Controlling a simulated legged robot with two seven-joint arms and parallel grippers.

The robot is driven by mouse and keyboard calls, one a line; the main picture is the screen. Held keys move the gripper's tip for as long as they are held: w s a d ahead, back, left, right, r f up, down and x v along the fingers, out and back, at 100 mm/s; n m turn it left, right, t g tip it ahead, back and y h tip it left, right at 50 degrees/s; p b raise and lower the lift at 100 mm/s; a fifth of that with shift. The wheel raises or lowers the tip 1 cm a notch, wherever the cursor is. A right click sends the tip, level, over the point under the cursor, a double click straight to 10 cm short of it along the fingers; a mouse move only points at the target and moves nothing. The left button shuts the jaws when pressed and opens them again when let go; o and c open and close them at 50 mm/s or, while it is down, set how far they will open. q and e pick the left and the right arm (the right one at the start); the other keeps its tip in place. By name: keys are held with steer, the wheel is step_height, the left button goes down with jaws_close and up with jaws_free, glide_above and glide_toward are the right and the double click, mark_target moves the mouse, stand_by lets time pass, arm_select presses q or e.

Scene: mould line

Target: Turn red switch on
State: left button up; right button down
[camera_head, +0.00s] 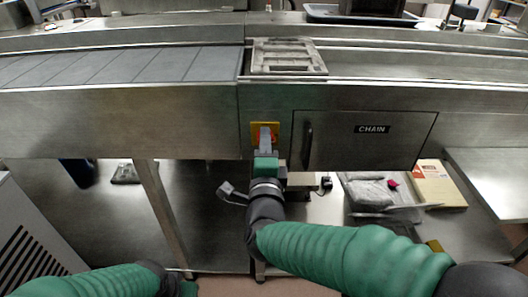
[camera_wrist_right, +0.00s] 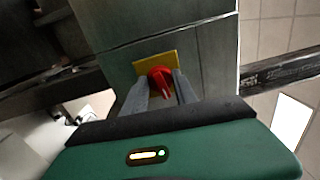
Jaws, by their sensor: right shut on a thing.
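The red switch is a red knob on a yellow square plate (camera_head: 257,128) on the front panel of the steel line, left of the door marked CHAIN. In the right wrist view the red switch (camera_wrist_right: 161,82) sits between my right gripper's two grey fingers, its handle pointing down and slightly right, with the yellow plate (camera_wrist_right: 142,71) behind it. My right gripper (camera_head: 266,136) reaches up to the switch from below and is shut on it; in the head view its fingers hide much of the knob.
The CHAIN door (camera_head: 365,143) with its dark handle (camera_head: 307,146) is just right of the switch. A metal mould (camera_head: 286,56) lies on the line above. Bags and a box (camera_head: 439,184) lie on the lower shelf. A table leg (camera_head: 163,212) stands at left.

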steer(key=shift+f+m+b, duration=0.35)
steer(key=shift+m+b, duration=0.25)
steer(key=shift+m, duration=0.3)
steer(key=c, duration=1.1)
jaws_free()
steer(key=shift+o, duration=0.5)
steer(key=shift+d+r, duration=0.1)
steer(key=shift+r, duration=0.05)
